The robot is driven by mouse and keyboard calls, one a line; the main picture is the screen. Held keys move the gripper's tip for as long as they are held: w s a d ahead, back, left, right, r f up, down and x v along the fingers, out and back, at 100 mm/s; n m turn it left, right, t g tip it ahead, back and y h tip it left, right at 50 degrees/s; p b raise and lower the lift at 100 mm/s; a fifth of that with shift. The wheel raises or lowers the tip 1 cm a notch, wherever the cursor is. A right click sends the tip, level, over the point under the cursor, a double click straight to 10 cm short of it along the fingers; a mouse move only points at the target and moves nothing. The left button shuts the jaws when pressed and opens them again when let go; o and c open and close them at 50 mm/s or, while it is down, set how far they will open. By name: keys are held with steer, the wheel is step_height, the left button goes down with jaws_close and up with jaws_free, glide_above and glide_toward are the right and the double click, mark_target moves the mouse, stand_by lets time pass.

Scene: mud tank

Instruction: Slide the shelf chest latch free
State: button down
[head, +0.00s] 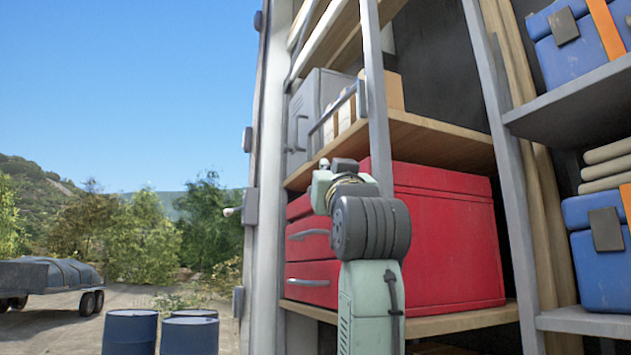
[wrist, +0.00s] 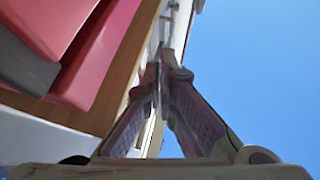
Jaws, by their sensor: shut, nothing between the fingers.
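A red chest (head: 445,235) with drawer fronts and grey bar handles sits on a wooden shelf, partly behind my arm. Its red front also shows at the upper left of the wrist view (wrist: 105,55). Two blue chests stand on the right shelves, an upper one (head: 547,58) and a lower one (head: 590,275), each with a dark grey latch plate (head: 564,27), (head: 606,229). I cannot tell which chest is the task's. My gripper (wrist: 162,75) is shut and empty, its fingertips together beside the shelf edge, apart from the red chest's front. In the head view my arm hides the fingers.
Grey metal posts (head: 377,100) and wooden shelf boards (head: 440,140) frame the compartments. A grey case (head: 312,105) stands on the shelf above the red chest. Blue barrels (head: 130,330) stand on the ground at the lower left. Open air lies left of the rack.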

steer(key=shift+w, duration=0.1)
steer(key=w+a+r+p, duration=0.1)
steer(key=w+r+p, duration=0.1)
steer(key=w+p, duration=0.4)
steer(key=w, duration=0.5)
steer(key=shift+a+r+p, duration=0.2)
steer(key=shift+a+p, duration=0.1)
steer(key=shift+a, duration=0.1)
steer(key=shift+w, duration=0.15)
